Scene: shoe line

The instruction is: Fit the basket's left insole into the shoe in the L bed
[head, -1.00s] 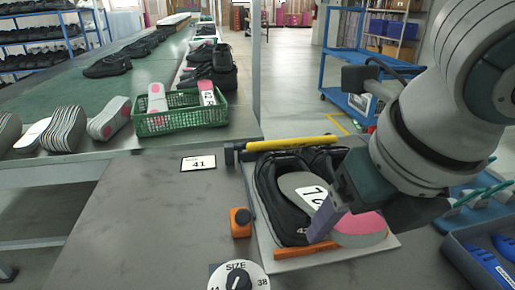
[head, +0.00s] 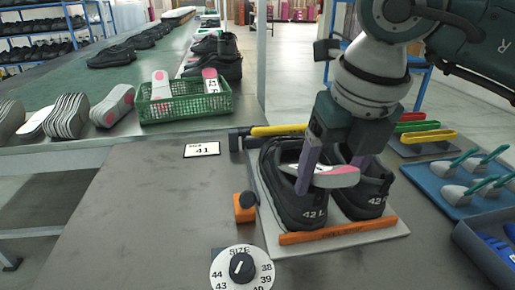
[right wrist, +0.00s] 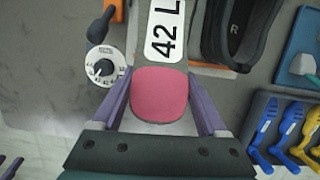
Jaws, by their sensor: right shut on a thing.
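My right gripper (head: 335,177) is shut on an insole (head: 337,179) with a pink heel pad. In the right wrist view the insole's pink heel (right wrist: 160,95) lies between the fingers, and its label reads 42 L. The insole is over the opening of the black left shoe (head: 298,208), marked 42 L; I cannot tell whether its front end is inside. The black right shoe (head: 372,197) stands beside it, partly behind my gripper. Both sit in the bed (head: 395,232). The green basket (head: 185,108) holds two more insoles.
An orange bar (head: 338,231) runs along the shoes' heel side, a yellow bar (head: 280,130) behind them. A size dial (head: 242,268), an orange block (head: 243,208) and a 41 card (head: 202,149) are to the left. A blue tray (head: 465,180) is at right.

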